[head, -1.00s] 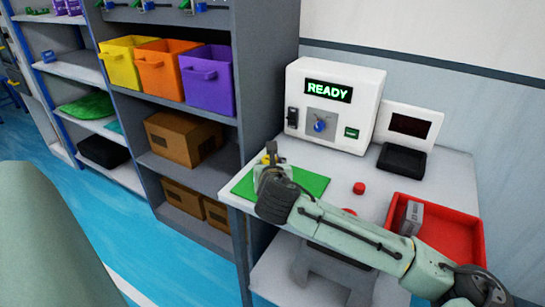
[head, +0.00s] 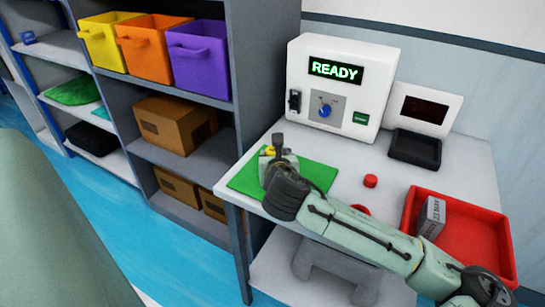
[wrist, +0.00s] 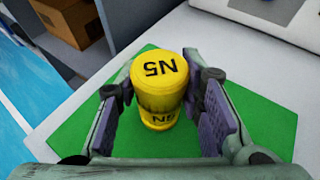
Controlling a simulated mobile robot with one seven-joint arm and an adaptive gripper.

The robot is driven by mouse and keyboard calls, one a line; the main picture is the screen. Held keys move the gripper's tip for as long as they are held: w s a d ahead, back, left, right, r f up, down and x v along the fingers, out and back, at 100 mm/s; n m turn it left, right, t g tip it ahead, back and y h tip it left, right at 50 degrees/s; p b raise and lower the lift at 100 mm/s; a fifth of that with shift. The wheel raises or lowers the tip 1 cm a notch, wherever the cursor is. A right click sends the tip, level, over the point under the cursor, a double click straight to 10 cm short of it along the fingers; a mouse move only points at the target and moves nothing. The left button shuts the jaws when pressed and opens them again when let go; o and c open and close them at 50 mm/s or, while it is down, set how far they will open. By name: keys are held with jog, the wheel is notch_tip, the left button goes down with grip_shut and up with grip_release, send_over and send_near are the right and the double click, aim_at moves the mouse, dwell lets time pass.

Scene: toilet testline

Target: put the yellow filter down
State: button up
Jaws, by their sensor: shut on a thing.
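The yellow filter (wrist: 160,80), marked N5, is between the two fingers of my gripper (wrist: 160,98) in the wrist view. It stands upright over the green mat (wrist: 75,135); I cannot tell whether its base touches the mat. In the head view my gripper (head: 274,152) is above the green mat (head: 318,174) at the table's left end. Only a little of the yellow filter (head: 270,151) shows there, the rest hidden by my gripper.
A white machine (head: 341,85) reading READY stands behind the mat. A black tray (head: 415,149), a red button (head: 370,181) and a red bin (head: 465,242) holding a grey box (head: 431,217) are to the right. Shelves with colored bins (head: 200,60) stand left.

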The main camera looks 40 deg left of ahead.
jog(key=shift+d+r, duration=0.15)
jog(key=o, duration=0.8)
jog(key=shift+f, duration=0.25)
jog(key=o, duration=0.5)
jog(key=shift+r, duration=0.3)
jog(key=shift+s, duration=0.1)
